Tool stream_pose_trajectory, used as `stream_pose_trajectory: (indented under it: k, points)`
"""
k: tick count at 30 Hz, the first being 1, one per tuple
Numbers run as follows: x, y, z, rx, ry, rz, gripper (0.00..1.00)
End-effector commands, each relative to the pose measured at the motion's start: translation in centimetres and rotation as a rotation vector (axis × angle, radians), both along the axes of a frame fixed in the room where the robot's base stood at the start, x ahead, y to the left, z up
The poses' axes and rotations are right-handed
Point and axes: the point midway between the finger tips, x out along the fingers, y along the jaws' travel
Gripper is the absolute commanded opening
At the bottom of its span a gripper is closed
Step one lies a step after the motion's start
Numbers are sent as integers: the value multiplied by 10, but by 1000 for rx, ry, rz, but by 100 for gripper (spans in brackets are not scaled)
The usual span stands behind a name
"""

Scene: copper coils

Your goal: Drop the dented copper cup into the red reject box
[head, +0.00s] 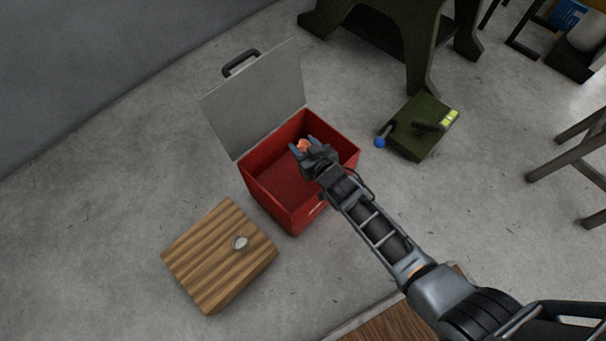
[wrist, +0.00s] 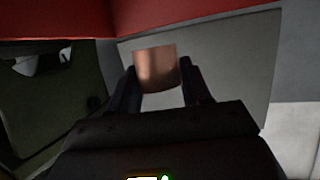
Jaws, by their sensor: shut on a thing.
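The copper cup (head: 304,145) is between the fingers of my gripper (head: 306,143), which is shut on it. In the wrist view the cup (wrist: 156,68) shows as a copper-coloured piece between the two dark fingers (wrist: 158,85); I cannot make out a dent. The red reject box (head: 293,217) stands on the floor with its grey lid swung open at the back left. In the head view my gripper and the cup appear over the box's opening, towards its back right. The part of the box behind my gripper is hidden. The box's red wall (wrist: 200,12) crosses the top of the wrist view.
A wooden block (head: 205,260) with a small pale object (head: 240,242) on it stands left of the box. A green case-like thing (head: 420,128) with a blue knob lies to the right. A dark green stand (head: 420,45) is behind. Concrete floor is clear at the left.

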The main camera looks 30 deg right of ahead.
Motion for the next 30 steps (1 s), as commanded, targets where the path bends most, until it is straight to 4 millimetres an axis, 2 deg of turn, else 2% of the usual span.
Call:
stream_pose_trajectory:
  k: [4, 5, 14, 23, 30]
  points:
    - [0, 0, 1, 0, 0, 0, 18]
    - [0, 0, 1, 0, 0, 0, 50]
    - [0, 0, 1, 0, 0, 0, 78]
    - [-4, 0, 2, -1, 1, 0, 78]
    - [-34, -1, 15, -1, 3, 0, 78]
